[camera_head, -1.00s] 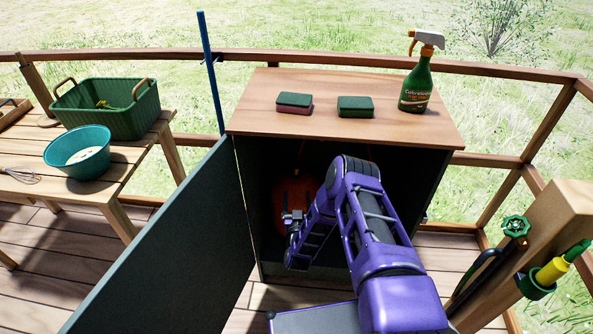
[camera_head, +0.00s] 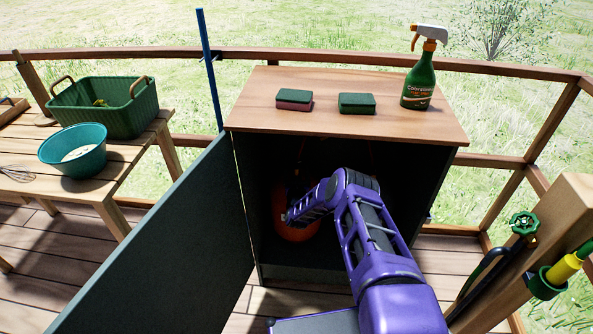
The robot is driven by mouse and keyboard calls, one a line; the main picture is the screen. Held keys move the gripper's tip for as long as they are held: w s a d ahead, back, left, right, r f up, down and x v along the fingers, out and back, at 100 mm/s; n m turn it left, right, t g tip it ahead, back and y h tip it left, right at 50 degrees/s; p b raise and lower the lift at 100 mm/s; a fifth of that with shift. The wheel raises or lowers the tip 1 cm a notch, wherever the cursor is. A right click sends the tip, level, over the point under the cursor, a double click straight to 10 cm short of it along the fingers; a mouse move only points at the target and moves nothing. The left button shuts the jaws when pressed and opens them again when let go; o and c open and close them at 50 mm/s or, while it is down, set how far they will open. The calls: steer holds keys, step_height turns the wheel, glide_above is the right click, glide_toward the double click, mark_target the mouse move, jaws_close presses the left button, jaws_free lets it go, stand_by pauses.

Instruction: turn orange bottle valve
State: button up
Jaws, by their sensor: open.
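The orange bottle (camera_head: 297,234) stands inside the dark cabinet, towards its left side. My purple arm reaches into the cabinet in front of it and covers much of it. My gripper (camera_head: 287,216) is open at the bottle's left upper side. Whether it touches the bottle cannot be told from this view. The valve is hidden or too dark to make out.
The cabinet (camera_head: 264,113) has its door (camera_head: 165,245) swung open to the left. Two sponges and a green spray bottle (camera_head: 418,85) stand on top. A wooden post with a green tap (camera_head: 524,224) is at right. A table with a basin (camera_head: 75,150) is at left.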

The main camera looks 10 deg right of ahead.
jaws_close()
stand_by(0.3)
steer(key=shift+y, duration=0.4)
steer(key=n+y, duration=0.1)
steer(key=y, duration=0.1)
steer(key=n+y, duration=0.2)
steer(key=y, duration=0.1)
steer(key=shift+d+n, duration=0.3)
steer(key=shift+d, duration=0.1)
steer(key=n+y, duration=0.1)
steer(key=n+g+y, duration=0.1)
steer(key=y, duration=0.1)
steer(key=n+y, duration=0.1)
steer(key=y, duration=0.1)
steer(key=shift+w+d+g, duration=0.15)
steer(key=shift+d+g, duration=0.2)
steer(key=shift+g, duration=0.05)
steer(key=shift+w+d+n+g+y, duration=0.25)
steer(key=shift+d+n+g+y, duration=0.35)
steer(key=shift+d+n+y, duration=0.35)
steer(key=shift+a+y, duration=0.1)
steer(key=shift+y, duration=0.15)
steer(key=shift+a+r+n+g+y, duration=0.1)
steer(key=shift+a+n+g+y, duration=0.3)
steer(key=shift+n, duration=0.05)
